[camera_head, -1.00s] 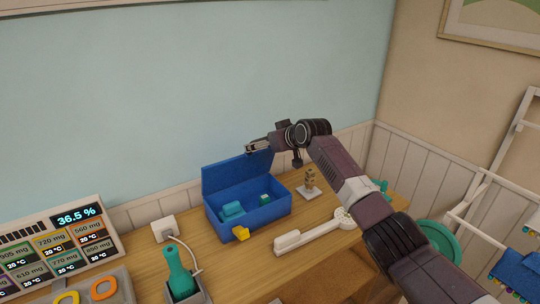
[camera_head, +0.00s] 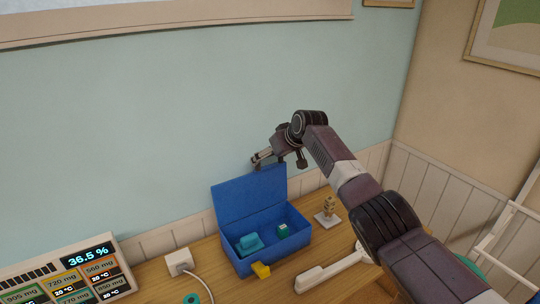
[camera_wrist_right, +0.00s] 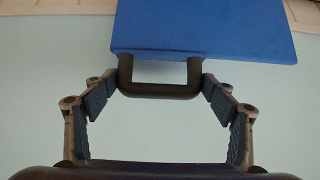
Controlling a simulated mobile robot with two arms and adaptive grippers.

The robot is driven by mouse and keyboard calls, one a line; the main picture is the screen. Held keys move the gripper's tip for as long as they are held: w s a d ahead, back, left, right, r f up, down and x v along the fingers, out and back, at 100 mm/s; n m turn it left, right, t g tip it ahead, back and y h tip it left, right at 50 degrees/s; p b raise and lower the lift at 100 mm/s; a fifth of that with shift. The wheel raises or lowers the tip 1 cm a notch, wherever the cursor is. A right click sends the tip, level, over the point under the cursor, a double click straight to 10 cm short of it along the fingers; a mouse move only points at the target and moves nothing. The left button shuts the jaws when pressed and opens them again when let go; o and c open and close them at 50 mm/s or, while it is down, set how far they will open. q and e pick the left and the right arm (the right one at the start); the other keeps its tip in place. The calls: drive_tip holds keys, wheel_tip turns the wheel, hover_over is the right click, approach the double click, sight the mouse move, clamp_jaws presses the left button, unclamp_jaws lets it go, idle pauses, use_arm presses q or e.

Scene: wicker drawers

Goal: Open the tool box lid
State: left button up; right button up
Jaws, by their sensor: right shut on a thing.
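The blue tool box (camera_head: 292,246) stands on the wooden table against the wall. Its blue lid (camera_head: 248,197) is raised, standing steeply at the back of the box. Inside lie a teal block (camera_head: 249,243) and a small green block (camera_head: 282,231). A yellow latch (camera_head: 261,270) is on the front. My right gripper (camera_head: 258,158) is at the lid's top edge. In the right wrist view, the fingers (camera_wrist_right: 161,84) press on both sides of the black handle (camera_wrist_right: 160,93) on the edge of the lid (camera_wrist_right: 205,28). My left gripper is not in view.
A white handled tool (camera_head: 330,272) lies to the right of the box, with a small brown figure on a white base (camera_head: 328,211) behind it. A white socket box (camera_head: 180,262) and a display panel (camera_head: 75,275) stand to the left. The wall is close behind.

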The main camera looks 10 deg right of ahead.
drive_tip(key=shift+r, duration=0.2)
drive_tip(key=o, duration=1.4)
drive_tip(key=shift+s, duration=0.2)
drive_tip(key=v, duration=1.2)
